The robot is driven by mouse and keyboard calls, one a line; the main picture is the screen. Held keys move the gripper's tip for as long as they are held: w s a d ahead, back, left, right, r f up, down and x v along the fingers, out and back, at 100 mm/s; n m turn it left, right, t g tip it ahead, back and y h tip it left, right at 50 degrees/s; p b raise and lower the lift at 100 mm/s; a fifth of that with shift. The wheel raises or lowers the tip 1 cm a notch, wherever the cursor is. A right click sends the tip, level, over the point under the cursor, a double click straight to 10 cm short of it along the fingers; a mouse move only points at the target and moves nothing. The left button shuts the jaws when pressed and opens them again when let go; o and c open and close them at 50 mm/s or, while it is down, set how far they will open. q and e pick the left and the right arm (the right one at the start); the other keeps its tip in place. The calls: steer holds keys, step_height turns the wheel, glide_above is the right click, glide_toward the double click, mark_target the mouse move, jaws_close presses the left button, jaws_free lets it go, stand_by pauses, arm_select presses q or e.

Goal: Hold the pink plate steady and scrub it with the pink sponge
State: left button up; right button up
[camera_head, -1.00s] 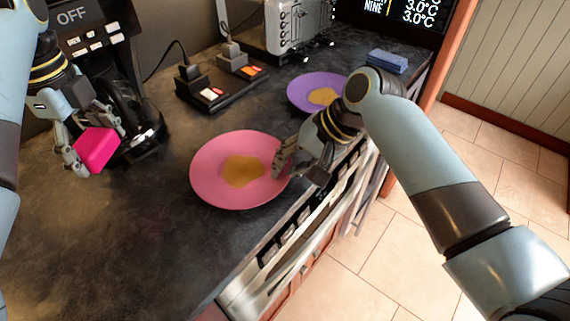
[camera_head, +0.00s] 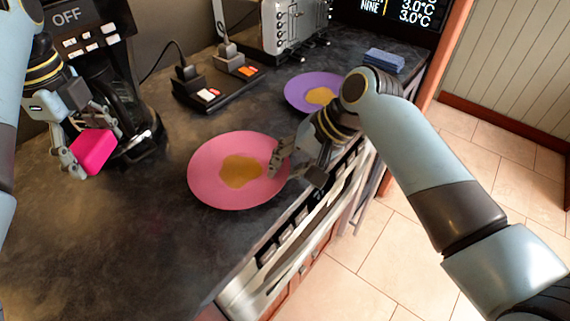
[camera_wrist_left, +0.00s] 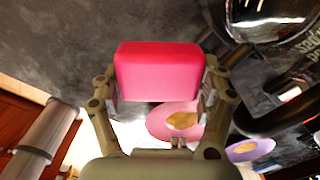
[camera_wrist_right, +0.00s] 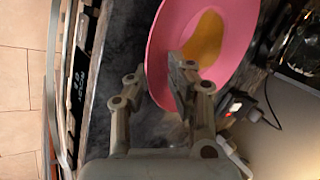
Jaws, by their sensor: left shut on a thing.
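The pink plate (camera_head: 206,184) lies on the dark counter with a brown-yellow stain (camera_head: 241,171) at its middle. It also shows in the right wrist view (camera_wrist_right: 170,40). My right gripper (camera_head: 298,166) is at the plate's right rim, fingers apart. One finger is over the rim and the other is outside it; I cannot tell whether either touches. My left gripper (camera_head: 90,154) is shut on the pink sponge (camera_head: 91,151), held left of the plate, apart from it. The sponge fills the space between the fingers in the left wrist view (camera_wrist_left: 158,72).
A purple plate (camera_head: 296,92) with a similar stain lies behind the pink one. A blue sponge (camera_head: 384,61) is at the back right. A black coffee machine (camera_head: 88,45) stands behind my left gripper. Power sockets (camera_head: 205,95) and a toaster (camera_head: 288,28) are at the back.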

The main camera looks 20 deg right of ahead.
jaws_close()
steer(key=o, duration=0.5)
jaws_free()
steer(key=v, duration=1.2)
